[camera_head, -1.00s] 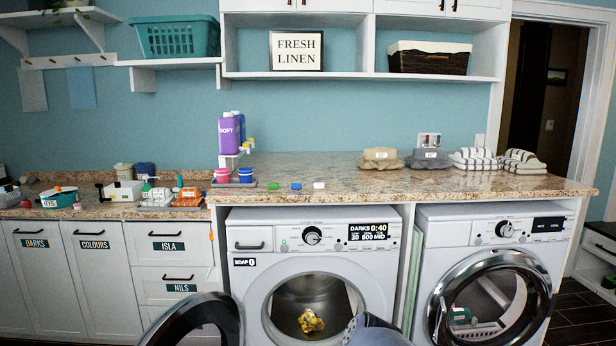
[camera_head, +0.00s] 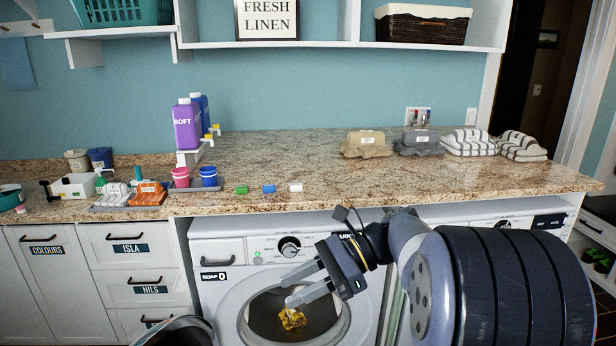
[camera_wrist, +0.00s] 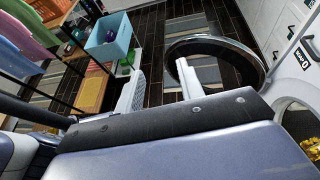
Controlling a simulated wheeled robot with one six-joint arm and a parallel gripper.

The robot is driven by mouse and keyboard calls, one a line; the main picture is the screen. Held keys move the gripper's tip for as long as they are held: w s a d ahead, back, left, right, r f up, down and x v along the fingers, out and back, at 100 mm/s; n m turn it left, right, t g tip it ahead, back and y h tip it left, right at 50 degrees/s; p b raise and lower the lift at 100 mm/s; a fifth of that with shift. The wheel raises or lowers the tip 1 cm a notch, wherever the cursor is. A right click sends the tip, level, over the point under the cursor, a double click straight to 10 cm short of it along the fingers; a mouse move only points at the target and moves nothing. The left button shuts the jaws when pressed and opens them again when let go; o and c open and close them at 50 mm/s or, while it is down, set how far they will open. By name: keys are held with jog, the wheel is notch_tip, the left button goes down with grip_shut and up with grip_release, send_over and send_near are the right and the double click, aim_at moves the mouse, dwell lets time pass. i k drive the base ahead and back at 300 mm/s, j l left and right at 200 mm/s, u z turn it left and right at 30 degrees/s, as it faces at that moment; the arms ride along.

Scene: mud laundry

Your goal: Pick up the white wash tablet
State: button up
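The white wash tablet (camera_head: 296,187) lies on the granite counter near its front edge, at the right end of a short row. A blue tablet (camera_head: 269,188) and a green tablet (camera_head: 241,190) lie to its left, spaced apart. My gripper (camera_head: 288,292) is in front of the left washer, below the counter edge and lower than the white tablet. Its two fingers are spread apart with nothing between them. In the wrist view the fingers (camera_wrist: 160,85) are also apart, over the floor. The tablets are not in the wrist view.
The left washer's door (camera_head: 180,332) stands open, with a yellow item (camera_head: 292,318) in the drum. The counter (camera_head: 325,170) right of the white tablet is clear up to the folded cloths (camera_head: 367,145).

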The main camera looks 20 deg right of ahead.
aim_at(295, 187)
jog(key=i+l+z, duration=0.1)
jog(key=i+l, duration=0.15)
jog(key=i, duration=0.3)
jog(key=i+l+z, duration=0.1)
jog(key=i, duration=0.45)
jog(key=i+l+z, duration=0.1)
jog(key=i, duration=0.45)
jog(key=l, duration=0.1)
